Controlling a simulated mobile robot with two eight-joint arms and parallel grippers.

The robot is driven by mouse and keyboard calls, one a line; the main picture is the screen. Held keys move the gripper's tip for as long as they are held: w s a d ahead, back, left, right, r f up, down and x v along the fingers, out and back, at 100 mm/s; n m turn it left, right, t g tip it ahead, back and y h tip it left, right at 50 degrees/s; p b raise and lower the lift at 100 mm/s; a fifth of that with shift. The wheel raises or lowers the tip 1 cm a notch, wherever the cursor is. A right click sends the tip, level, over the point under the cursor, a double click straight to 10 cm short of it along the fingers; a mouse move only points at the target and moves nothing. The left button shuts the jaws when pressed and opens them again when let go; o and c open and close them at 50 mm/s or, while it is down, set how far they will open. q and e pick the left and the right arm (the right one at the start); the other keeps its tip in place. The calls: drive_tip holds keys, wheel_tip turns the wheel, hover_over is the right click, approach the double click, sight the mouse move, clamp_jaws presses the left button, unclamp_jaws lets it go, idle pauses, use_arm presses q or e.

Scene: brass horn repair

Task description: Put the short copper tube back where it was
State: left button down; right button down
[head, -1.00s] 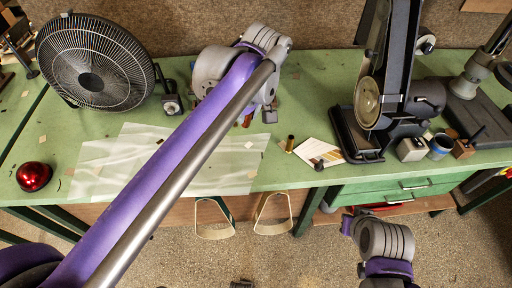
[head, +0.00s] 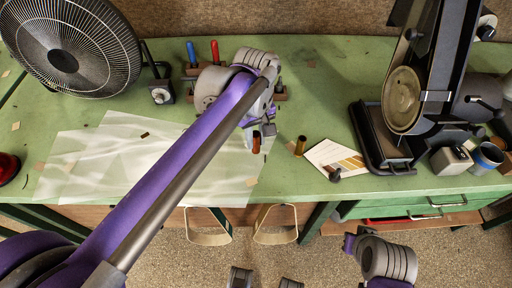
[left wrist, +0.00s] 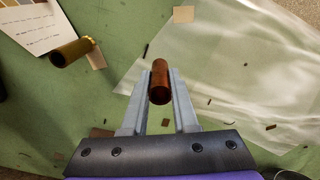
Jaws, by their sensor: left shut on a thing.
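The short copper tube (head: 256,143) is held at the tips of my left gripper (head: 263,130), over the bench near the right edge of the translucent sheet (head: 85,165). In the left wrist view the tube (left wrist: 159,82) sits between the two grey fingers (left wrist: 159,95), its open end toward the camera. I cannot tell whether its lower end touches the bench.
A card with colour swatches (head: 337,158) lies right of the brass tube, a small dark piece (head: 335,175) at its edge. A sanding machine (head: 405,100) stands farther right, a fan (head: 70,45) at the far left. A wooden rack (head: 192,70) with coloured handles is behind my left gripper.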

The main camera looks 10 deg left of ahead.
use_arm(q)
drive_tip(key=shift+w+f, duration=0.1)
drive_tip(key=shift+f, duration=1.85)
drive_tip(key=c, duration=0.7)
unclamp_jaws()
wheel_tip(320, 180, up, 12)
drive_tip(key=shift+r+p, duration=0.1)
drive_tip(key=shift+p, duration=0.4)
